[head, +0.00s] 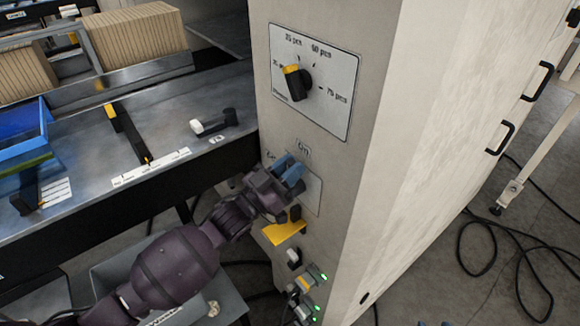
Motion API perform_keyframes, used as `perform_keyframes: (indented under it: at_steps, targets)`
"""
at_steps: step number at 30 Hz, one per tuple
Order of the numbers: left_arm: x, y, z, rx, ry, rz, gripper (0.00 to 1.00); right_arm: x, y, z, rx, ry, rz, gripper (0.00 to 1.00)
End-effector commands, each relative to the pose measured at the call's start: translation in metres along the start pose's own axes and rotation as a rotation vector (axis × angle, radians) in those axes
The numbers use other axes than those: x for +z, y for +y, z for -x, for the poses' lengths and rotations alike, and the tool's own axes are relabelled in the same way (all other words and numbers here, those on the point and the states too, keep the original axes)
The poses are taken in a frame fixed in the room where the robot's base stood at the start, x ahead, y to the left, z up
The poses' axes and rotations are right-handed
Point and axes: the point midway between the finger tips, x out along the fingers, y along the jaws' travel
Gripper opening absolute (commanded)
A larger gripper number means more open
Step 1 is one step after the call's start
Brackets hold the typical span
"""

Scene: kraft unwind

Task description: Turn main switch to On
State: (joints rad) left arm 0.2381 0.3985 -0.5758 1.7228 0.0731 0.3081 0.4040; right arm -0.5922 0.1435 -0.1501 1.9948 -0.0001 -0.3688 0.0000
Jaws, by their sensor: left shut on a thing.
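The main switch's pale plate (313,192) is on the grey cabinet face, with an "On" label at its top and a partly covered label to the left of it. My left gripper (290,172), with blue fingertips, is at this plate and shut on the main switch. The fingers hide the switch knob, so I cannot tell which label it points to. My right gripper is not in view.
Above is a dial plate (338,108) with a black and yellow selector knob (298,82). Below the gripper are a yellow bracket (284,232) and small lit devices (303,283). A metal bench (85,130) stands left; cables (490,235) lie on the floor at right.

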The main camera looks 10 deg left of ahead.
Motion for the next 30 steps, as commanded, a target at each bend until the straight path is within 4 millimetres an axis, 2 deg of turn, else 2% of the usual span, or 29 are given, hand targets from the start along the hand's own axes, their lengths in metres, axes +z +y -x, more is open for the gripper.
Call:
perform_keyframes:
  at_steps: [1, 6, 17, 20, 30]
  targets:
    - [0.000, 0.001, 0.000, 0.003, -0.001, -0.008, 0.23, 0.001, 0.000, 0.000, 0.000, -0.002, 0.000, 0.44]
    - [0.000, 0.001, 0.000, 0.002, 0.000, -0.005, 0.47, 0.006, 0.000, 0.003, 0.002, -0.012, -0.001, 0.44]
    - [0.001, 0.000, 0.006, 0.000, -0.001, -0.003, 0.47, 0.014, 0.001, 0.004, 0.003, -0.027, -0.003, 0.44]
    - [0.002, 0.000, 0.018, -0.001, -0.003, -0.002, 0.47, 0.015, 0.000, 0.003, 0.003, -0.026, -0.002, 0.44]
    - [0.002, 0.000, 0.079, 0.000, -0.004, -0.003, 0.47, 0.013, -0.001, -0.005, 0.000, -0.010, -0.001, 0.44]
